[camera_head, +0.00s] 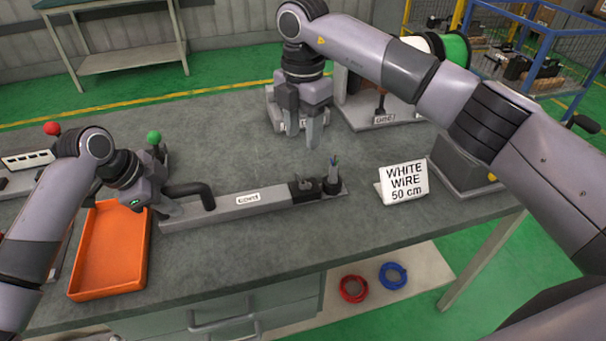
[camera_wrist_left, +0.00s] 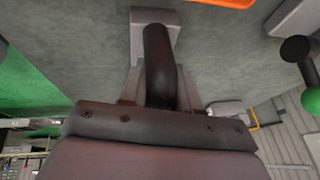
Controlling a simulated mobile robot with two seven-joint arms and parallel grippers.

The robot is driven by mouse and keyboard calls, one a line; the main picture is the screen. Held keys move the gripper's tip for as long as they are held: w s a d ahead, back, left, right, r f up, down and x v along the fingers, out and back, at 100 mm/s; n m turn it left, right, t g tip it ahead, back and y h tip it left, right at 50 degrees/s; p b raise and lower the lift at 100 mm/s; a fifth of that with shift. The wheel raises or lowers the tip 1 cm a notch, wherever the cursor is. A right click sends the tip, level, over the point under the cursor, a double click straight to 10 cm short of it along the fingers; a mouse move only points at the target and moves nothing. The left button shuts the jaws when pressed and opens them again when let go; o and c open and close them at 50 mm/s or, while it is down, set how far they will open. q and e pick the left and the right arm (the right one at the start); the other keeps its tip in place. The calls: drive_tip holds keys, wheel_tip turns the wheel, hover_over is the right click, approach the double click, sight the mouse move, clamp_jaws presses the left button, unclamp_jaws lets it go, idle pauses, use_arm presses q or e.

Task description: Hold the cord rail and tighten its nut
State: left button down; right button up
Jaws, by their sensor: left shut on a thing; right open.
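The cord rail (camera_head: 260,201) is a long grey bar with a "cord" label, lying across the table's middle. A black bent handle (camera_head: 203,190) stands at its left end. My left gripper (camera_head: 170,190) is shut on this handle, which also shows in the left wrist view (camera_wrist_left: 158,62). At the rail's right end are a dark clamp block (camera_head: 305,188) and a black round piece with thin wire ends (camera_head: 332,183). I cannot make out the nut clearly. My right gripper (camera_head: 312,140) is open and empty, pointing down above and behind the rail's right end.
A "WHITE WIRE 50 cm" sign (camera_head: 404,182) stands right of the rail. An orange tray (camera_head: 110,250) lies at the front left. Wire spools (camera_head: 455,48) and a labelled stand (camera_head: 385,120) are at the back. Red (camera_head: 353,288) and blue (camera_head: 393,275) coils lie on the lower shelf.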

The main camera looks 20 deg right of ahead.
sight(303, 183)
wheel_tip(303, 183, down, 12)
drive_tip(key=n, duration=1.2)
drive_tip(key=shift+n, duration=0.3)
clamp_jaws()
